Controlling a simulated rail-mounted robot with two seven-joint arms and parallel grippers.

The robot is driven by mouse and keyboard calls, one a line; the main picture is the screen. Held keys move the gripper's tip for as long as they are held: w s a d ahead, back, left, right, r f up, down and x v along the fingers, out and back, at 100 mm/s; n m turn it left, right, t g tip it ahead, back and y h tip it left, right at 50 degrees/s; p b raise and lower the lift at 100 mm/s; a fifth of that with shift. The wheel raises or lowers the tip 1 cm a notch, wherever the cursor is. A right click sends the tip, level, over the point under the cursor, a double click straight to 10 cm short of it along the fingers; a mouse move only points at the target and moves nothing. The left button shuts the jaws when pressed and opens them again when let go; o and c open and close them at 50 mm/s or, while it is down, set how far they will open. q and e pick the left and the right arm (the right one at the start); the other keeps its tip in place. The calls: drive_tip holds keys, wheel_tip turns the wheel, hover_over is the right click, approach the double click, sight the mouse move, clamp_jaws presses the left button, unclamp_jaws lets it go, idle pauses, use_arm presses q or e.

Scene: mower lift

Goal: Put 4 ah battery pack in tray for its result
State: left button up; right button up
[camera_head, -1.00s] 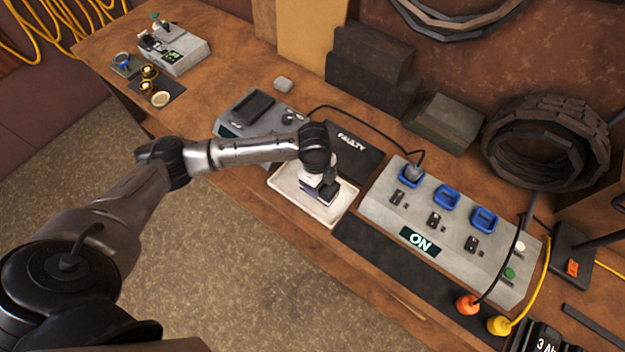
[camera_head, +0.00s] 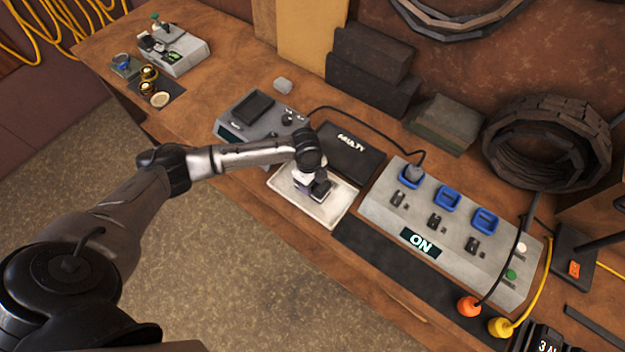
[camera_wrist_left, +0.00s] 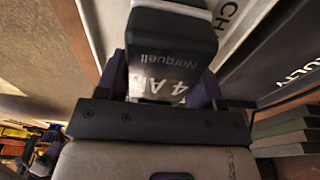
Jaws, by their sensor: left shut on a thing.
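The 4 Ah battery pack (camera_wrist_left: 172,45), black and grey with "4 AH" and "Norquell" lettering, is in my left gripper (camera_wrist_left: 160,84). Its dark end (camera_head: 321,189) also shows in the head view, over the white tray (camera_head: 334,214). My left gripper (camera_head: 306,180) is shut on the pack and points down into the tray area. I cannot tell whether the pack touches the tray floor. Lettering starting "CH" shows on the pale tray in the wrist view (camera_wrist_left: 228,14). A black tray marked FAULTY (camera_head: 352,158) lies just behind. My right gripper is not in view.
A grey tester with a dark screen (camera_head: 240,125) stands left of the trays. A grey charger unit (camera_head: 375,205) with blue sockets and an "ON" display stands to the right. A battery marked "3 A" (camera_head: 545,342) is at the lower right. Cables cross behind the trays.

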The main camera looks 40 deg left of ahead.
use_arm(q)
drive_tip(key=o, duration=0.9)
drive_tip(key=shift+c, duration=0.2)
drive_tip(key=o, duration=0.5)
drive_tip(key=shift+c, duration=0.2)
